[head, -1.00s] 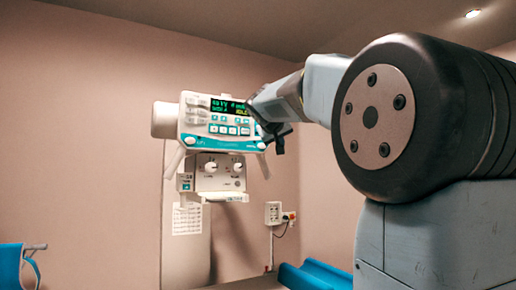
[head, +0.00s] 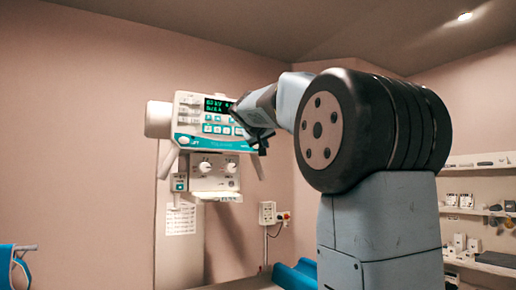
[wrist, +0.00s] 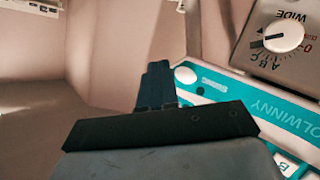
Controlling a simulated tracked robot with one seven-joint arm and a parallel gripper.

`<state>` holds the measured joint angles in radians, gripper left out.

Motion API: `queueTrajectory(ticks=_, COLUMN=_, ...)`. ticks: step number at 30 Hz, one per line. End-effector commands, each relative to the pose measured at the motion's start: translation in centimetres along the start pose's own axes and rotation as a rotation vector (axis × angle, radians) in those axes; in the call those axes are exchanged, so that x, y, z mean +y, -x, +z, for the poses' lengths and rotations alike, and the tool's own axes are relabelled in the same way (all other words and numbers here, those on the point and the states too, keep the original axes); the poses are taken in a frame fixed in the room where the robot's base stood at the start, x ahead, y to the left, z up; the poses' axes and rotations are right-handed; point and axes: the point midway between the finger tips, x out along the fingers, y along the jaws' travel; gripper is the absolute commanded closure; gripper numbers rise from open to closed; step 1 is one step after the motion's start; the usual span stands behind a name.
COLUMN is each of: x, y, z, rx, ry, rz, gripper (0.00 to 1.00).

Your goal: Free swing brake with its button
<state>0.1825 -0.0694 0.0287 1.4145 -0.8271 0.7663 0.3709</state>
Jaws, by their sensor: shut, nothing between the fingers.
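The white and teal control head (head: 208,122) with a green-lit display is on the machine at centre-left in the head view. A round white button (head: 184,140) marked LIFT sits at the left end of its teal strip. Another round white button (wrist: 185,75) sits at the strip's end in the wrist view; the small label beside it is unreadable. My gripper (head: 262,148) is at the control head's right end, and its dark fingers are shut and empty. In the wrist view the fingertips (wrist: 157,72) appear just left of that button; contact cannot be told.
Below the control head is a box with two white knobs (head: 204,167); one knob (wrist: 284,37) also shows in the wrist view. A wall socket box (head: 268,213) and a blue-edged couch (head: 296,276) are lower down. Shelves (head: 478,210) stand at right.

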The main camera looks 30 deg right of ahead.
Motion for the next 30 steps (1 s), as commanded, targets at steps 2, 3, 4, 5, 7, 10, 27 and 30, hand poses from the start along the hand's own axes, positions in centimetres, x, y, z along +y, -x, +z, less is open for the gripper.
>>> queueTrajectory(ticks=2, x=-0.5, y=-0.7, z=-0.4, rx=-0.001, ry=0.0, rz=-0.001, gripper=1.0)
queueTrajectory(ticks=3, x=-0.7, y=-0.9, z=-0.6, rx=0.0, ry=0.0, rz=-0.001, gripper=1.0)
queueTrajectory(ticks=4, x=-0.8, y=-1.1, z=-0.8, rx=0.0, ry=0.0, rz=-0.001, gripper=1.0)
queueTrajectory(ticks=5, x=-0.9, y=-1.3, z=-0.9, rx=0.0, ry=0.0, rz=-0.001, gripper=1.0)
queueTrajectory(ticks=7, x=-1.1, y=-1.6, z=-1.1, rx=-0.001, ry=0.0, rz=0.0, gripper=1.0)
queueTrajectory(ticks=10, x=-1.3, y=-1.8, z=-1.3, rx=0.0, ry=-0.001, rz=0.0, gripper=1.0)
queueTrajectory(ticks=27, x=-1.3, y=-2.0, z=-1.4, rx=0.0, ry=-0.001, rz=0.001, gripper=1.0)
queueTrajectory(ticks=30, x=-1.3, y=-2.0, z=-1.4, rx=-0.001, ry=-0.001, rz=0.001, gripper=1.0)
